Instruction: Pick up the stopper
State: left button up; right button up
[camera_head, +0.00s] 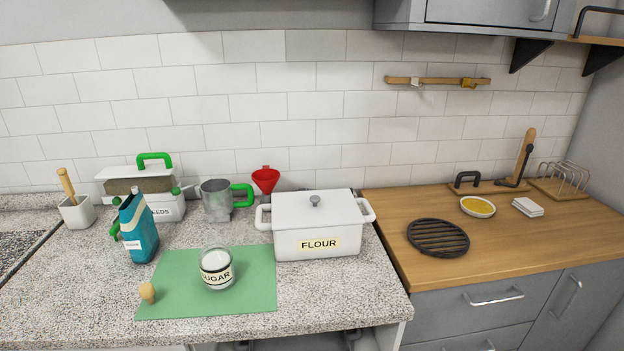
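The stopper (147,292) looks like a small tan cork piece. It stands on the front left corner of the green mat (180,275), on the speckled counter. A glass jar labelled SUGAR (216,270) with white contents stands on the same mat, to the right of the stopper and apart from it. Nothing covers the stopper. Neither of my grippers can be made out in the head view.
Behind are a blue carton (138,232), a SEEDS container (166,211), a metal cup (216,202) and a red funnel (265,180). A black grate (438,238) lies on the wooden counter. The counter's front left is clear.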

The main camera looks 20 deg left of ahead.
aim_at(146, 290)
jog(key=u, duration=1.7)
